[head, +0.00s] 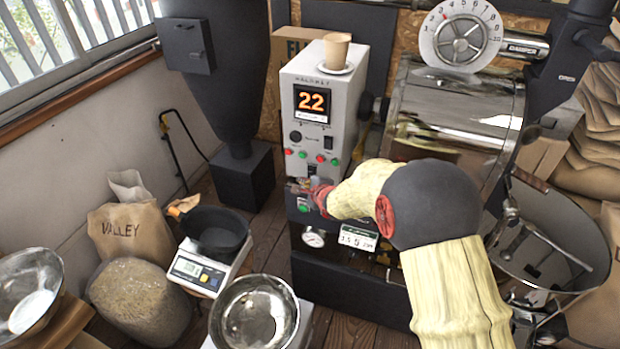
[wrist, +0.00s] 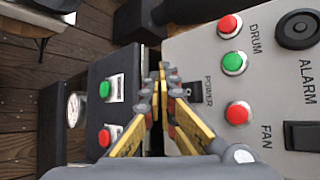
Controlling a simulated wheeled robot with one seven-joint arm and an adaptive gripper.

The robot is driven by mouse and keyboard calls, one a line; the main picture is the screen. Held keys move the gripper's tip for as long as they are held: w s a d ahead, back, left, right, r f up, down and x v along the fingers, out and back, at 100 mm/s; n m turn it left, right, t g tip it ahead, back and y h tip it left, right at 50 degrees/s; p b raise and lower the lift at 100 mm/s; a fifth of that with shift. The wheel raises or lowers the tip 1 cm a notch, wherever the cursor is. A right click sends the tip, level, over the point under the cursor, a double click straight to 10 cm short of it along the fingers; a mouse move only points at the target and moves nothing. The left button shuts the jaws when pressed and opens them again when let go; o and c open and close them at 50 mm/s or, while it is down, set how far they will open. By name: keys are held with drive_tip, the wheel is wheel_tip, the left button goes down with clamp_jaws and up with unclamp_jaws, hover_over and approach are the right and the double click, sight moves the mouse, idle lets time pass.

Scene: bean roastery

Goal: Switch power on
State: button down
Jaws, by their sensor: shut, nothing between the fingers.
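In the wrist view the panel (wrist: 187,48) shows a POWER label (wrist: 209,92). In the head view my gripper (head: 312,192) is at the panel's lower front, partly hidden by my arm.
In the wrist view, DRUM buttons (wrist: 232,63) and a red FAN button (wrist: 238,112) lie close to the right of my fingers. A dark lower panel with a green button (wrist: 105,90) and a red one lies left. A paper cup (head: 336,50) stands on top of the panel box.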

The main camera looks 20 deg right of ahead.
drive_tip(key=shift+s, duration=0.1)
drive_tip(key=shift+s+a+r, duration=0.15)
drive_tip(key=shift+s+a, duration=0.6)
drive_tip(key=shift+s, duration=0.25)
drive_tip(key=shift+s+a+r, duration=0.15)
drive_tip(key=shift+s+a, duration=0.6)
drive_tip(key=shift+s, duration=0.2)
drive_tip(key=s+d+f+n+g, duration=0.2)
drive_tip(key=s+f+n+g, duration=0.1)
drive_tip(key=s+f+n, duration=0.3)
drive_tip(key=s+d+n+g+h, duration=0.25)
drive_tip(key=s+n, duration=0.35)
drive_tip(key=s, duration=0.3)
drive_tip(key=s+a+r+n+y, duration=0.1)
drive_tip(key=s+a+r+n, duration=0.2)
drive_tip(key=s+r+n, duration=0.6)
drive_tip(key=s+r+g, duration=0.1)
drive_tip(key=s+r, duration=1.4)
drive_tip(key=r, duration=0.1)
